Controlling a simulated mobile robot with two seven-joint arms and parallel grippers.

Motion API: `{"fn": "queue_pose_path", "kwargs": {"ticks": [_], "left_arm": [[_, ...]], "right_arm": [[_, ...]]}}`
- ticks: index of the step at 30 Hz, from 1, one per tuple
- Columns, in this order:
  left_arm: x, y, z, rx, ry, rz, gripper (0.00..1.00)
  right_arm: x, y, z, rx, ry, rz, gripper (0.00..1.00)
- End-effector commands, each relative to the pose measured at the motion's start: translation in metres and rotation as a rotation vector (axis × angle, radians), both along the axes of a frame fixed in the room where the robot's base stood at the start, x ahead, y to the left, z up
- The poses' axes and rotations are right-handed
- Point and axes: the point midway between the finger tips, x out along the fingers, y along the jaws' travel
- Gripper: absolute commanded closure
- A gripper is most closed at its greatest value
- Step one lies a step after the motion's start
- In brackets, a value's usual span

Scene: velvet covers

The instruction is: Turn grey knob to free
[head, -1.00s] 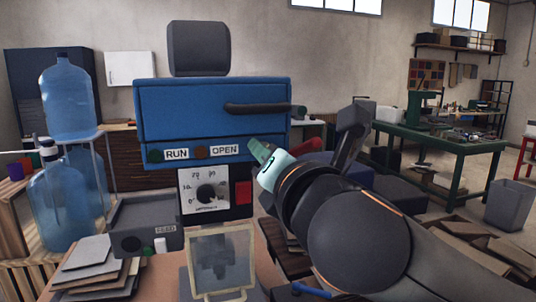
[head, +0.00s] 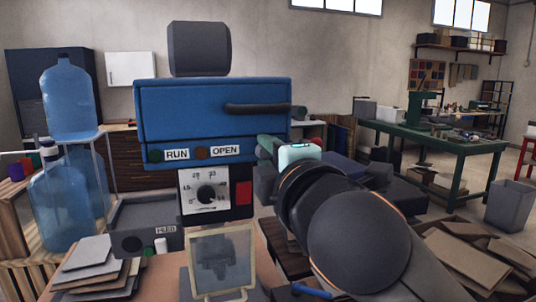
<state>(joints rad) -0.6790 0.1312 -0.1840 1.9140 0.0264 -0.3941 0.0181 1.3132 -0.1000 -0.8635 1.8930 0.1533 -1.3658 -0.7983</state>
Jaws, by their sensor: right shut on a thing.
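The blue machine (head: 190,110) stands ahead with its handle, RUN and OPEN labels. Below its labels is a white dial plate (head: 187,182) with a small dark dial knob (head: 207,194). My right gripper (head: 265,145) is at the machine's lower right edge, right of the OPEN label. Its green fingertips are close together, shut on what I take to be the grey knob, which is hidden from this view. The gripper is well apart from the dial. A grey stub (head: 299,113) shows higher, beside the handle's right end. My left gripper is not in view.
A grey FEED box (head: 130,242), stacked flat sheets (head: 90,262) and a framed clear panel (head: 222,248) stand in front. Water bottles (head: 68,98) are at left. Dark blocks and flattened cardboard (head: 480,262) lie right. A green workbench (head: 440,140) stands behind.

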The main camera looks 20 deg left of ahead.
Motion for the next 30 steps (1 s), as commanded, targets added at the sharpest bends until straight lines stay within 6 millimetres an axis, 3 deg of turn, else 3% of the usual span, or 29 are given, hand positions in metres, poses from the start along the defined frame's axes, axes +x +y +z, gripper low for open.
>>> {"fn": "queue_pose_path", "kwargs": {"ticks": [12,27,28,30], "left_arm": [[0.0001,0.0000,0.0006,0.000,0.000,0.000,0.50],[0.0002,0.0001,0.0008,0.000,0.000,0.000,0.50],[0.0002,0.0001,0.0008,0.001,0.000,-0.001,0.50],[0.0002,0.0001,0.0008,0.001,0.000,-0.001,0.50]], "right_arm": [[-0.0002,0.0002,0.0001,0.139,0.094,0.001,1.00],[-0.0002,0.0001,0.0004,0.153,0.104,0.001,1.00],[-0.0002,0.0001,0.0004,0.153,0.104,0.001,0.67],[-0.0002,0.0001,0.0004,0.152,0.103,0.001,0.59]]}}
